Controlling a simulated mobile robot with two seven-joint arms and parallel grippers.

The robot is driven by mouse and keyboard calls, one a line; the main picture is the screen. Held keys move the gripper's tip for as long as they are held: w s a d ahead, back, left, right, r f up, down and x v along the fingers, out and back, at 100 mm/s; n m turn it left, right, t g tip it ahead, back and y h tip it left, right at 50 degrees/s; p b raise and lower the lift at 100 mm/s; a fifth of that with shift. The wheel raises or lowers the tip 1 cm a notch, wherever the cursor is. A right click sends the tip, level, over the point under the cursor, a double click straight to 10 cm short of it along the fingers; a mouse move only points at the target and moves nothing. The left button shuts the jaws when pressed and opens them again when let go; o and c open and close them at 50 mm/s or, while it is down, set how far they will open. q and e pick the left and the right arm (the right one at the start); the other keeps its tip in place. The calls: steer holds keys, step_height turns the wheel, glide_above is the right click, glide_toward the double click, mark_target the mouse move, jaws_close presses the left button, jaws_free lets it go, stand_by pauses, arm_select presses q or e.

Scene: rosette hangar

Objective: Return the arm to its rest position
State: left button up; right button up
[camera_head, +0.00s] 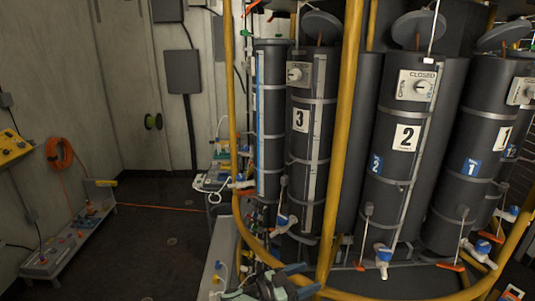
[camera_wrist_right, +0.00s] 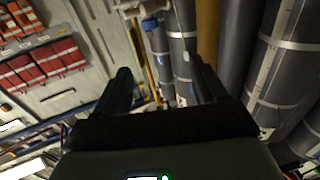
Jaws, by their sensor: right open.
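My right gripper (camera_head: 303,280) is at the bottom of the head view, low in front of the yellow frame and the grey cylinders. It is open, with nothing between its fingers. In the right wrist view its two dark fingers (camera_wrist_right: 160,88) stand apart, with cylinders and a wall behind them. The rest of my right arm is mostly hidden below the picture. My left gripper does not show in either view.
Tall grey cylinders, such as number 2 (camera_head: 395,185) and number 3 (camera_head: 305,165), stand inside a yellow tubular frame (camera_head: 345,130). Blue-handled valves (camera_head: 383,258) jut out low down. Open dark floor (camera_head: 160,225) lies left, beside a low grey unit (camera_head: 70,240). Red packs (camera_wrist_right: 48,62) show in the wrist view.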

steer(key=w+d+f+n+t+y, duration=0.2)
steer(key=d+f+n+y, duration=0.15)
steer(key=f, duration=0.35)
steer(key=w+d+f+n+t+y, duration=0.2)
steer(key=d+f+t, duration=0.15)
steer(key=f, duration=0.25)
steer(key=s+d+f+n+g+y, duration=0.1)
steer(key=s+f+n+y, duration=0.2)
steer(key=f, duration=0.5)
steer(key=s+d+f+n+g+y, duration=0.1)
steer(key=s+f+g+y, duration=0.1)
steer(key=s+f+y, duration=0.35)
steer(key=s+a+f+g+y, duration=0.1)
steer(key=s+f+g+y, duration=0.1)
steer(key=s+f, duration=0.45)
steer(key=s+a+f+g+y, duration=0.1)
steer(key=s+a+f+g, duration=0.2)
steer(key=s, duration=0.7)
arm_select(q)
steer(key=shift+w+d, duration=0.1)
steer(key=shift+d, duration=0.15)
arm_select(e)
steer(key=s+a+g+y, duration=0.2)
steer(key=s+g+y, duration=0.1)
steer(key=s, duration=1.2)
steer(key=shift+a+g+y, duration=0.25)
steer(key=shift+g+y, duration=0.05)
steer(key=shift+g, duration=0.45)
